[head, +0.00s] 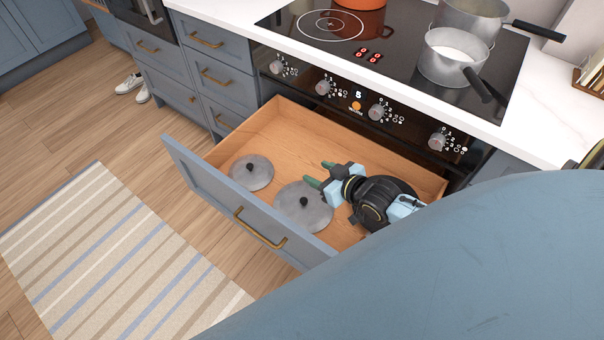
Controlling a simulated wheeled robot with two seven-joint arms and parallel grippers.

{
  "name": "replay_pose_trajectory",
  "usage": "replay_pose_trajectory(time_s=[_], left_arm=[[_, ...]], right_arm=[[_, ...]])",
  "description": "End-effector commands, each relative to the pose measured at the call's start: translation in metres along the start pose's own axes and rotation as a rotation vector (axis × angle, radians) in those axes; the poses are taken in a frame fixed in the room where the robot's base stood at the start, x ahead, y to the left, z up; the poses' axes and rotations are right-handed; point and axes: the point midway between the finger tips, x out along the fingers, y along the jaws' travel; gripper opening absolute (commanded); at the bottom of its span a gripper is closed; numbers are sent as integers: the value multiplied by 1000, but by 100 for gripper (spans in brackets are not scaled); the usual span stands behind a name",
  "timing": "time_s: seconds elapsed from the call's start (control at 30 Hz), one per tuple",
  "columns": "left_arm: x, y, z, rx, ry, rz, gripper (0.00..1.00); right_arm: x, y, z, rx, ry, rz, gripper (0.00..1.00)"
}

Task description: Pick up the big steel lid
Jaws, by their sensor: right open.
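The big steel lid (299,213) lies flat in the open drawer (275,128), with its dark knob upward. A smaller steel lid (251,173) lies to its left in the same drawer. My right gripper (318,174) reaches over the drawer from the right, with its green-tipped fingers pointing left. It is open and empty, by the upper right edge of the big lid. I cannot tell how high it is above the lid or whether it touches it. My left gripper is not in view.
The drawer front (230,206) with its brass handle stands out over the floor. Above is a black cooktop (385,45) with a steel saucepan (446,62), a larger steel pot (476,18) and an orange pot (360,3). A striped rug (110,260) lies at left. A large blue-grey surface fills the lower right.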

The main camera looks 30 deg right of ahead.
Motion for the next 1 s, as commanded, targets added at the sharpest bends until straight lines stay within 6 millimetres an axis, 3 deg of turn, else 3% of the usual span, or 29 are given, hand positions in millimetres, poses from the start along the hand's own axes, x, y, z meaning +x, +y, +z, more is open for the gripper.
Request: replay_pose_trajectory(time_s=[0.03,0.17,0.33,0.5,0.7,0.87,1.0], left_arm=[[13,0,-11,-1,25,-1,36],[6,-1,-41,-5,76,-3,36],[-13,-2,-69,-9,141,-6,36],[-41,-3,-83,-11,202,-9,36],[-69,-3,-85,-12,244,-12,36],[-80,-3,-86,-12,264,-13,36],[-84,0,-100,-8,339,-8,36]], right_arm=[[13,0,28,0,-1,0,50],[30,0,63,0,-1,0,50],[52,0,109,0,-1,0,50],[72,0,150,0,0,0,50],[84,0,175,0,0,0,50],[88,0,180,0,0,0,50],[94,0,180,0,1,0,50]])
